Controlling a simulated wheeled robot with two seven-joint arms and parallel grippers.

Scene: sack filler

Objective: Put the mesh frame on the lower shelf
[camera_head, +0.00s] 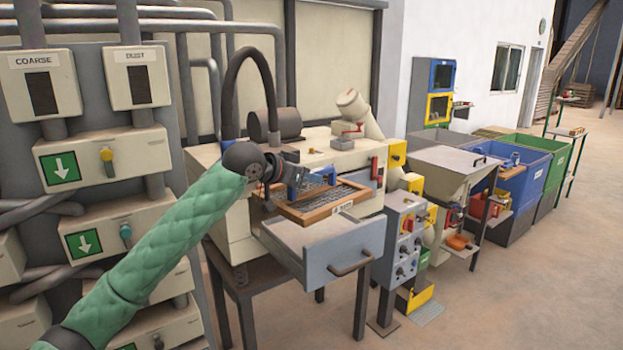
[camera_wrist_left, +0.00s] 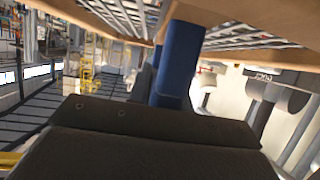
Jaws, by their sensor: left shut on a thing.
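The mesh frame (camera_head: 345,207) has a wooden rim around a grey wire mesh, with a small label on its front edge. It lies roughly flat in front of the cream machine, above the pulled-out grey drawer (camera_head: 320,246). I cannot tell whether it touches the drawer. My left gripper (camera_head: 296,184) is shut at the frame's top side, by an upright blue part. In the left wrist view the frame's wood and mesh (camera_wrist_left: 235,38) cross the top, with the blue part (camera_wrist_left: 178,65) below. My right gripper is out of view. I cannot make out the lower shelf for certain.
The cream machine (camera_head: 230,215) stands on a dark metal stand (camera_head: 248,285). A grey control box (camera_head: 405,235) stands close to the right of the drawer. Blue and green bins (camera_head: 535,165) are farther right. The floor at front right (camera_head: 510,300) is clear.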

